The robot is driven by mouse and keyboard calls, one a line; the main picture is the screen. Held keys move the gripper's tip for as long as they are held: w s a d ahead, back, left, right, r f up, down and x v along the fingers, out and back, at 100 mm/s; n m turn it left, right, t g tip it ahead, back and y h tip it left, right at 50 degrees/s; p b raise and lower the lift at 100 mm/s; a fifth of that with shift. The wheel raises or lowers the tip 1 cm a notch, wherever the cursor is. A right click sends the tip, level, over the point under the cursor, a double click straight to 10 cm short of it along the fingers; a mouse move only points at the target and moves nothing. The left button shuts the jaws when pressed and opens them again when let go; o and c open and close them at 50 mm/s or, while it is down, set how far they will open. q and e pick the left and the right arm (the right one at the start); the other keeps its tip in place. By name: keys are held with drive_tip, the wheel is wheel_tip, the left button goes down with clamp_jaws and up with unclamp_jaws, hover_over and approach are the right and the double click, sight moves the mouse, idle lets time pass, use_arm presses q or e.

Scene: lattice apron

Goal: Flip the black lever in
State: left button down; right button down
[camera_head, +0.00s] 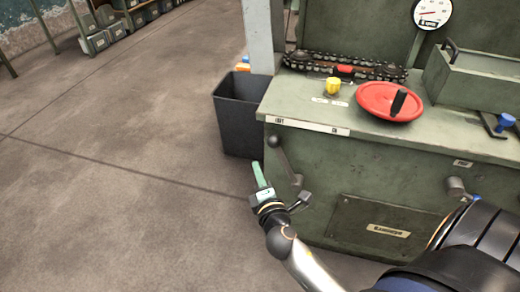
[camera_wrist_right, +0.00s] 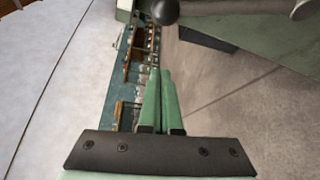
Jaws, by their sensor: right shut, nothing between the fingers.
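A dark lever (camera_head: 285,158) with a round black knob is on the front of the green machine, near its left corner. Its knob is at the upper left and its arm slopes down right to a pivot. In the right wrist view the knob (camera_wrist_right: 165,11) shows at the top edge, with part of the arm (camera_wrist_right: 232,9) to its right. My right gripper (camera_head: 257,168) has green fingers held together, with nothing between them. It is below and left of the knob, apparently apart from it. The fingers (camera_wrist_right: 160,75) also show in the wrist view. My left gripper is out of view.
The green machine (camera_head: 400,155) carries a red handwheel (camera_head: 385,108), a yellow knob (camera_head: 333,86) and a chain (camera_head: 345,68) on top. A dark bin (camera_head: 238,112) stands at its left side. The floor (camera_head: 110,160) to the left is clear.

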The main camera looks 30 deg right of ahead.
drive_tip(key=shift+w, duration=0.15)
